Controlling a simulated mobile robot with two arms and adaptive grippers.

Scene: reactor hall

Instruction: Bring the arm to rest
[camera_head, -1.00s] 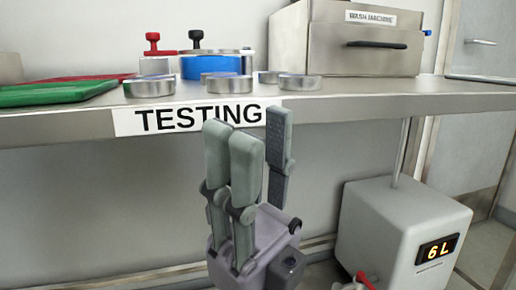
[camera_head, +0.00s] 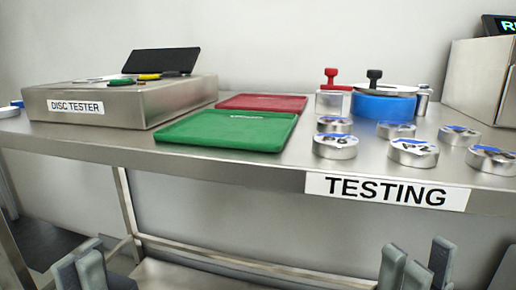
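My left gripper (camera_head: 84,270) shows at the bottom left, below the bench front. Its grey fingers point up and the picture edge cuts off the rest; I cannot tell how wide it is. My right gripper (camera_head: 420,268) shows at the bottom right, below the TESTING label (camera_head: 387,191). Its grey fingers point up, with the single finger apart from the pair, and nothing shows between them. Its palm is hidden below the frame. Both grippers are apart from the bench's objects.
A steel box (camera_head: 485,80) stands at right.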

